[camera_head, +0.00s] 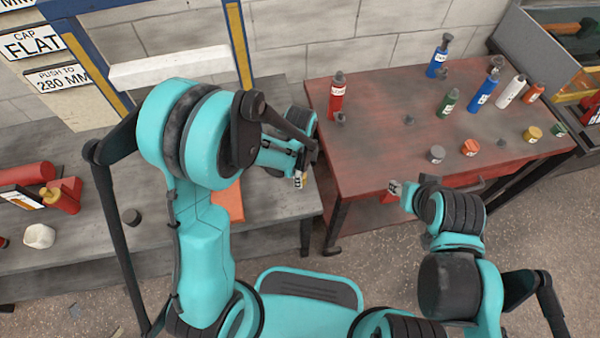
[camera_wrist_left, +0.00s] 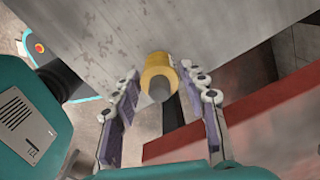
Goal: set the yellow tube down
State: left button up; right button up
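The yellow tube (camera_wrist_left: 157,63) shows in the left wrist view between the two fingers of my left gripper (camera_wrist_left: 160,85), near their tips. Its near end looks grey. A narrow gap shows between the tube and each finger, so the fingers look open around it. Behind the tube is the grey bench surface; I cannot tell whether the tube touches it. In the head view my left gripper (camera_head: 300,172) is over the gap side of the grey bench, and the tube is mostly hidden. My right gripper (camera_head: 394,191) is by the red table's front edge; its fingers are too small to read.
The red table (camera_head: 380,140) holds a red bottle (camera_head: 337,98), blue bottles (camera_head: 438,62), a green bottle (camera_head: 448,102) and several small caps. The grey bench (camera_head: 90,245) holds red items (camera_head: 62,195) at the left. A narrow gap separates bench and table.

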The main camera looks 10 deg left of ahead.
pick_arm(q)
jog(key=shift+r, duration=0.1)
jog(key=shift+r+p, duration=0.25)
jog(key=shift+p, duration=0.05)
notch_tip(320, 180, up, 12)
jog(key=p, duration=0.5)
jog(key=s+a+r+n+t, duration=0.7)
jog(key=s+a+r+n, duration=0.2)
jog(key=n, duration=0.9)
jog(key=v, duration=0.2)
jog(key=shift+r, duration=0.45)
jog(key=shift+a, duration=0.15)
